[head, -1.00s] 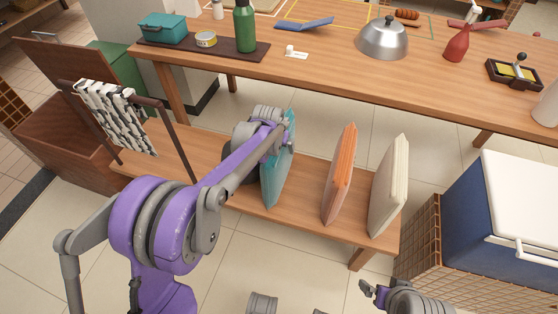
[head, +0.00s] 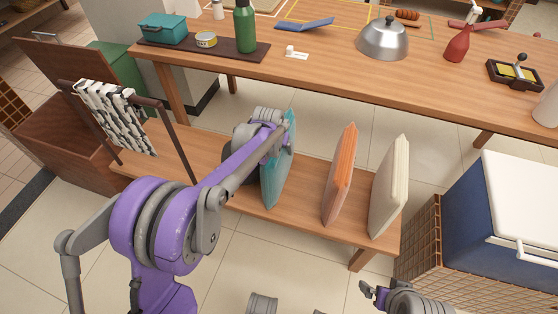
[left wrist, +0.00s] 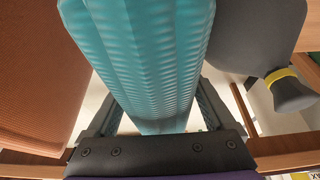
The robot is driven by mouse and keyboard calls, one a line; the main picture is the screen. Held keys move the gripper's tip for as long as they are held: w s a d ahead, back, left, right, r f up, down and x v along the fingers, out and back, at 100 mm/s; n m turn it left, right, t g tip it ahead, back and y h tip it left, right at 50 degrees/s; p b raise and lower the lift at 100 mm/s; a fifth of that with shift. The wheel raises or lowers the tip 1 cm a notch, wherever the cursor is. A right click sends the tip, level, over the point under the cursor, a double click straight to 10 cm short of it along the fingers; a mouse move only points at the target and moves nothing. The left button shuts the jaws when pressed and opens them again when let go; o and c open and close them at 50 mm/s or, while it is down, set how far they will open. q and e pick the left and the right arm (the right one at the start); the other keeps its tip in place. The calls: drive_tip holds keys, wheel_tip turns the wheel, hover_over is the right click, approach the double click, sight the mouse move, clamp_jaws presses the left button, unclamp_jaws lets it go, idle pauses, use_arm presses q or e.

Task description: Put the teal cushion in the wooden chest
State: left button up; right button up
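The teal cushion (head: 279,166) stands on edge on the low wooden bench, left of an orange cushion. My left gripper (head: 276,142) is at its upper part, partly hidden by my own arm. In the left wrist view the teal cushion (left wrist: 150,55) lies between the two fingers, close to both; I cannot tell whether they press on it. The wooden chest (head: 72,145) stands on the floor at the far left, its lid raised. My right gripper (head: 372,292) is at the bottom right, away from the cushions, and looks open and empty.
The orange cushion (head: 340,176) and a cream cushion (head: 388,188) stand on the bench (head: 240,205). A rack with a patterned cloth (head: 115,118) rises between bench and chest. A long table (head: 330,65) runs behind. A grey object with a yellow band (left wrist: 262,40) is close beside the gripper.

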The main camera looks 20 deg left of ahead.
use_arm(q)
clamp_jaws()
